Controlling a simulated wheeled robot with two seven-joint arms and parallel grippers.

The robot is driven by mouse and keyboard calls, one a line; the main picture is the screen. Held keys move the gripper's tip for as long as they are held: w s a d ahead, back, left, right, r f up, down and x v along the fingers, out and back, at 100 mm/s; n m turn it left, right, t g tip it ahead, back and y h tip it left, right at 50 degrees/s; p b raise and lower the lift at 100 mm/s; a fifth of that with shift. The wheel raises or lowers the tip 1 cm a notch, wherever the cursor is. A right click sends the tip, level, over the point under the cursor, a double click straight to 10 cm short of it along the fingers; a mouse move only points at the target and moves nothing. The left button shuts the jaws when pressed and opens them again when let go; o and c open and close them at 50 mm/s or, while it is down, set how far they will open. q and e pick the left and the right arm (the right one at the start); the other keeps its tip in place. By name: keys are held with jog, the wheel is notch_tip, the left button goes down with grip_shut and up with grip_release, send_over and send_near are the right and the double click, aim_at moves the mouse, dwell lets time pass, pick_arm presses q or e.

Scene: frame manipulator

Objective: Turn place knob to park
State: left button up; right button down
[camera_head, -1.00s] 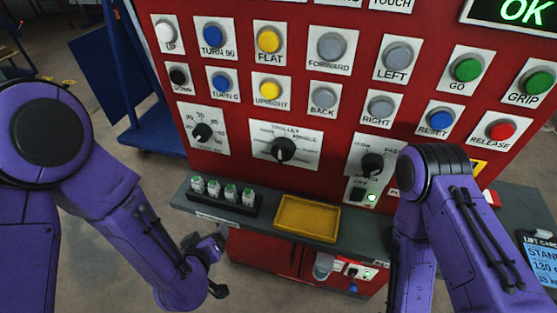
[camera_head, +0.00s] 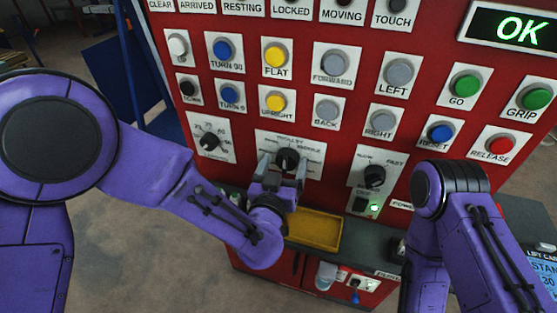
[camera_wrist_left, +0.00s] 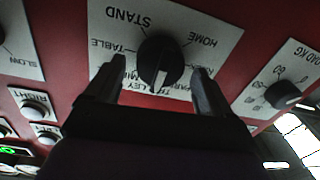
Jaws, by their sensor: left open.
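The place knob (camera_head: 288,159) is a black rotary knob on a white plate on the red panel. In the left wrist view the knob (camera_wrist_left: 160,63) appears with upside-down labels around it, among them STAND, HOME and TABLE; the lower labels are partly hidden. A pale line runs across its face, but I cannot tell which end points. My left gripper (camera_head: 284,166) is open in front of the plate. In the left wrist view its fingers (camera_wrist_left: 157,82) stand apart on either side of the knob, with gaps to it. My right gripper is hidden from view.
A speed knob (camera_head: 374,177) sits right of the place knob, and another knob (camera_head: 209,141) sits left. Rows of push buttons are above. A yellow tray (camera_head: 315,230) lies on the grey shelf below. My right arm is at the right, in front of the panel.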

pick_arm(q)
jog(key=shift+w+d, duration=0.15)
jog(key=shift+w, duration=0.25)
